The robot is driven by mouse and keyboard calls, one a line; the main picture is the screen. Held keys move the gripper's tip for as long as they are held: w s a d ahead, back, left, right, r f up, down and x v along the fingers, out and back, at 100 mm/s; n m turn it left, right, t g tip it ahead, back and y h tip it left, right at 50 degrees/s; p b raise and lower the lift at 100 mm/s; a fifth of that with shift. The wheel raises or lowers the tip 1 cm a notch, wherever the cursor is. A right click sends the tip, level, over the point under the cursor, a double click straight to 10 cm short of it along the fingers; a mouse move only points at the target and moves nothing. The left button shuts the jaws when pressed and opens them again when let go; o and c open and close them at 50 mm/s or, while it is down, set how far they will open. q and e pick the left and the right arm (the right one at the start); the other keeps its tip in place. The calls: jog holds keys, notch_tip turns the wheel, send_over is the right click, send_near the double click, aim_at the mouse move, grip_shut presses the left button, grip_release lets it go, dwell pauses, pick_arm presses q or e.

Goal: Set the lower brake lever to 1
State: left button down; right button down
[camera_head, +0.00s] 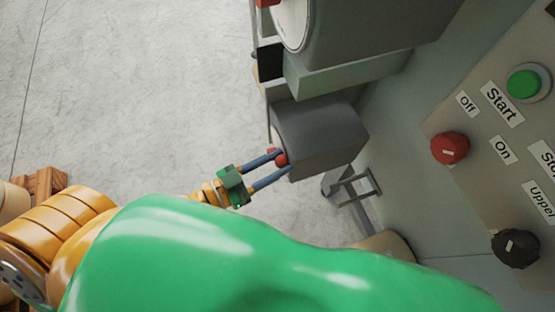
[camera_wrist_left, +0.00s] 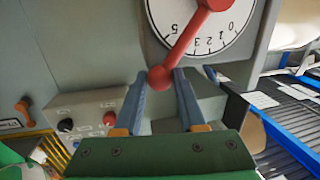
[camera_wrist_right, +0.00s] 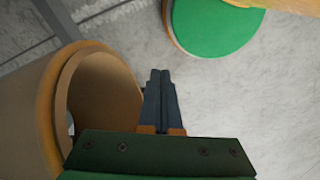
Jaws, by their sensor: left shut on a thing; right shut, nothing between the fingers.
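The lower brake lever is red with a round knob (camera_wrist_left: 160,77). In the left wrist view its arm (camera_wrist_left: 185,38) slants down-left from the hub across a white numbered dial (camera_wrist_left: 222,45). The digits 0 to 3 show to the right of the lever; I cannot tell the exact mark under it. My left gripper (camera_head: 281,163) is shut on the knob, with one finger on each side; its fingers also show in the left wrist view (camera_wrist_left: 161,80). In the head view the knob shows red at the grey housing (camera_head: 318,138). My right gripper (camera_wrist_right: 160,76) is shut and empty.
Another grey housing with a white dial (camera_head: 292,22) sits above the lower one. A control panel on the right has a red knob (camera_head: 450,148), a green button (camera_head: 524,84) and a black knob (camera_head: 515,248). Bare floor (camera_head: 130,90) lies to the left.

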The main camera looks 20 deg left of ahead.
pick_arm(q)
jog(key=c, duration=0.5)
grip_release()
jog(key=b+v, duration=0.2)
jog(key=v, duration=0.5)
